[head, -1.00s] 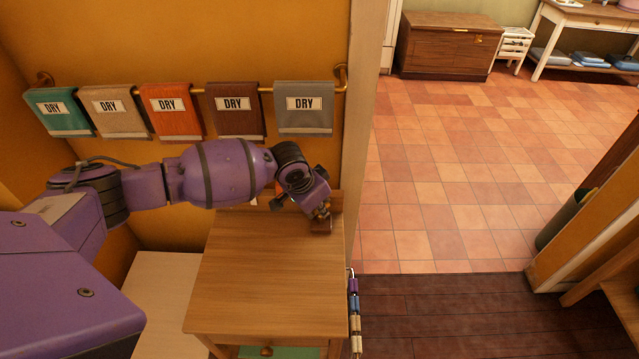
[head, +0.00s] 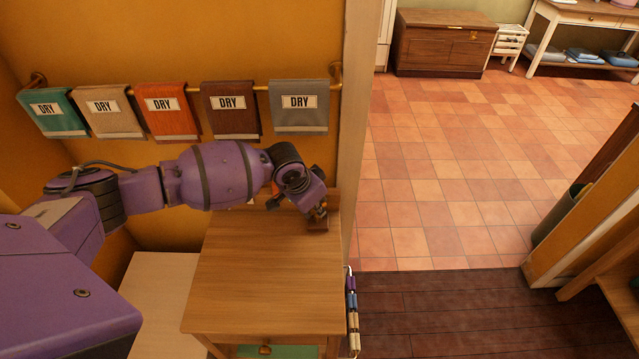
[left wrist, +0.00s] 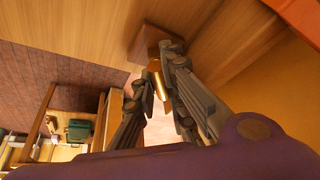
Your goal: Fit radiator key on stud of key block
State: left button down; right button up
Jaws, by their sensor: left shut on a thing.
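My left gripper (head: 316,209) is at the back right corner of the wooden cabinet top, right by the small brown key block (head: 318,225). In the left wrist view the gripper (left wrist: 157,76) is shut on the brass radiator key (left wrist: 159,88), which lies between its fingers. The key's far end points at the key block (left wrist: 148,40) and appears very close to it or against it. The stud is hidden behind the key and fingertips, so I cannot tell whether the key is around it. My right gripper is not in view.
The cabinet top (head: 262,275) is otherwise clear. Several folded towels hang on a brass rail (head: 337,88) on the yellow wall behind my arm. A wall edge (head: 358,130) stands close to the right of the block. Tiled floor (head: 450,180) lies open beyond.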

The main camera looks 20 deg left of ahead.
pick_arm(q)
jog(key=c, duration=1.7)
grip_release()
jog(key=shift+r, duration=0.15)
jog(key=v, duration=1.1)
jog(key=shift+s+r, duration=0.2)
jog(key=shift+r, duration=0.1)
